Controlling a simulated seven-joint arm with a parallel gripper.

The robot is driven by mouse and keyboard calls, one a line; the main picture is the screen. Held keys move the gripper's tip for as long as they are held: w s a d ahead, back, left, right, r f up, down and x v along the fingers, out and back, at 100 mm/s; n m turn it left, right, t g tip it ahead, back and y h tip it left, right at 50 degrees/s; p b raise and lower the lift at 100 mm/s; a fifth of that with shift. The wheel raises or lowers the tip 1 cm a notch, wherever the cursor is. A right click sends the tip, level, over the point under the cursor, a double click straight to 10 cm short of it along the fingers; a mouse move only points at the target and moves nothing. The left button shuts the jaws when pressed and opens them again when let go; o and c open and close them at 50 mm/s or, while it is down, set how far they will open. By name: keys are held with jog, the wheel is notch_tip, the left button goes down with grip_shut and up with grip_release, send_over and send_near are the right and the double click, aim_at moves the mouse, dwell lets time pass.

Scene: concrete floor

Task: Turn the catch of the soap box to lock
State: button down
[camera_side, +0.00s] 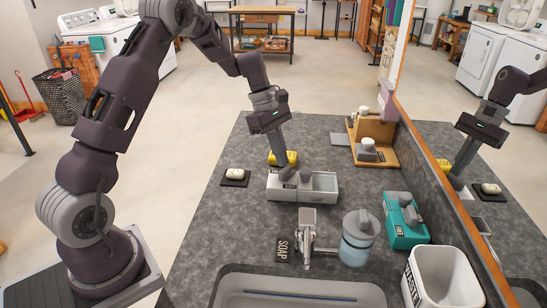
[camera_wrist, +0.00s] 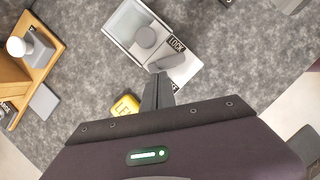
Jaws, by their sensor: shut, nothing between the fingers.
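In the wrist view the soap box (camera_wrist: 124,27) shows a greyish panel, a round grey knob (camera_wrist: 145,37) and a LOCK label (camera_wrist: 177,43). A grey lever-like piece, apparently the catch (camera_wrist: 168,62), lies beside the label. My gripper (camera_side: 290,177) is shut and empty, pointing down at the left part of the box. In the wrist view my gripper's tips (camera_wrist: 158,76) are close to the catch; I cannot tell whether they touch. The catch is mostly hidden in the side view.
A yellow block (camera_side: 283,158) sits just behind the box and a soap bar (camera_side: 235,174) to its left. A tap (camera_side: 307,238), a lidded jar (camera_side: 358,240) and a teal box (camera_side: 405,236) stand in front. A wooden stand (camera_side: 372,132) and mirror (camera_side: 440,150) bound the right.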

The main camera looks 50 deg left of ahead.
aim_at(293, 173)
jog(key=m, duration=0.1)
jog(key=w+m+g, duration=0.1)
jog(key=m, duration=0.1)
jog(key=shift+d+m, duration=0.3)
jog(key=shift+d, duration=0.1)
jog(key=m+g, duration=0.1)
jog(key=m, duration=0.1)
jog(key=w+d+m+g, duration=0.1)
jog(key=m, duration=0.2)
jog(key=shift+d+y, duration=0.2)
jog(key=shift+y, duration=0.2)
jog(key=shift+s+d+f, duration=0.1)
jog(key=shift+s+d, duration=0.05)
jog(key=shift+s, duration=0.75)
jog(key=w+v, duration=0.1)
jog(key=v, duration=0.6)
